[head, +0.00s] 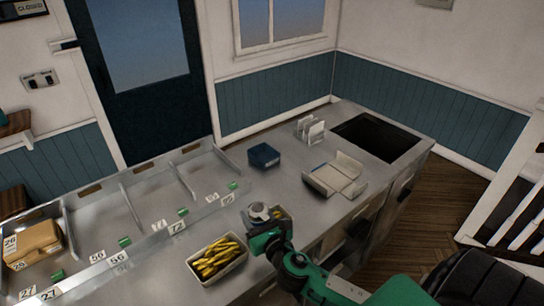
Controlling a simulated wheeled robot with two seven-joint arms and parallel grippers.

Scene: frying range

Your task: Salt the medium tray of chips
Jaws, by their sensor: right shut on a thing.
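A pale tray (233,268) of yellow chips sits on the steel counter at the lower centre. A second, smaller-looking container (287,216) with a little yellow in it stands beyond it, partly hidden by my right gripper. I cannot tell from labels which tray is the medium one. My right gripper (260,224) is shut on a round grey-white shaker (258,210), to the right of and beyond the large chip tray, beside the smaller container. The fingertips are mostly hidden. My left gripper is out of view.
A dark blue box (264,156), a white rack (310,130) and an open cardboard box (336,176) stand farther back on the counter. A dark hob-like panel (378,138) is at the right. Numbered, divided bays (150,200) line the left, with a brown box (32,245).

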